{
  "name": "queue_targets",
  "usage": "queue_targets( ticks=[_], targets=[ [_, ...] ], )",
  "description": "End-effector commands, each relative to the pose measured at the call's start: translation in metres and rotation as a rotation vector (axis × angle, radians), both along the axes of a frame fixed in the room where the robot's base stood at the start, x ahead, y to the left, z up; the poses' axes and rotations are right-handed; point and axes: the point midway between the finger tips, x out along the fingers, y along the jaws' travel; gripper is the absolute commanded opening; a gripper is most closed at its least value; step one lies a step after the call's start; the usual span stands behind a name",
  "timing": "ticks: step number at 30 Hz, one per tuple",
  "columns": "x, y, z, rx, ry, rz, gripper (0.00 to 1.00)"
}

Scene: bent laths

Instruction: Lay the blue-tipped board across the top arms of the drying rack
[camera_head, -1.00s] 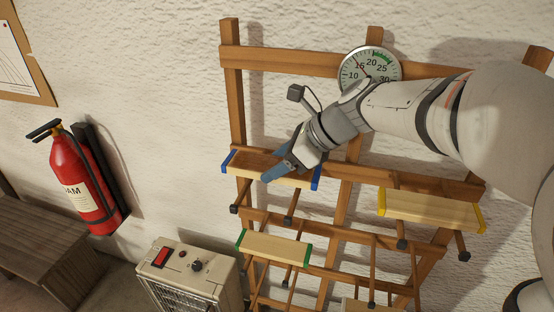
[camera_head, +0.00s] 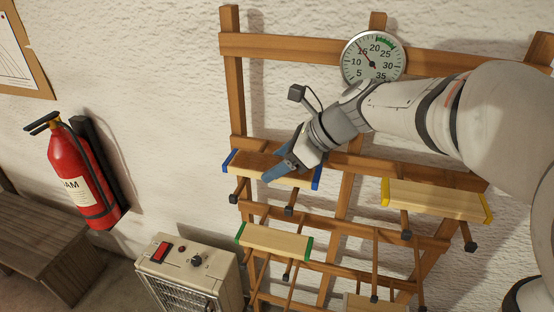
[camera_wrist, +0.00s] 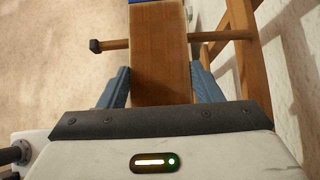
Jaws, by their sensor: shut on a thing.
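The blue-tipped board (camera_head: 246,164) is a wooden lath with a blue band at each end, near the upper left of the drying rack (camera_head: 232,80). My gripper (camera_head: 279,170), with blue fingers, is shut on it near its middle. In the wrist view the board (camera_wrist: 160,50) runs away between the fingers, and a rack arm with a dark tip (camera_wrist: 115,44) passes crosswise beneath it. In the head view, two dark-tipped top arms (camera_head: 236,190) show just below the board. I cannot tell whether the board touches them. The board's near end is hidden in the wrist view.
A yellow-tipped board (camera_head: 436,201) lies on arms at the right, and a green-tipped board (camera_head: 274,241) lies lower down. A round gauge (camera_head: 373,60) is at the top rail. A heater (camera_head: 190,268), bench (camera_head: 55,242) and red fire extinguisher (camera_head: 76,180) are at the left.

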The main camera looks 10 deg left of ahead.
Motion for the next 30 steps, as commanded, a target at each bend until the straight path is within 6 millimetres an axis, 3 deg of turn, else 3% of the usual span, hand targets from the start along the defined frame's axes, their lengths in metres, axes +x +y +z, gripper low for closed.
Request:
queue_targets(
  ticks=[8,9,18,26,30],
  targets=[
    [0.0,0.0,-0.006,0.0,0.001,-0.001,0.29],
    [0.0,0.0,-0.006,0.0,0.0,-0.001,0.59],
    [0.0,-0.001,-0.006,0.0,0.0,-0.001,0.84],
    [0.001,-0.002,-0.005,0.0,-0.001,-0.002,0.84],
    [0.001,-0.012,0.005,0.001,-0.003,-0.004,0.84]
  ],
)
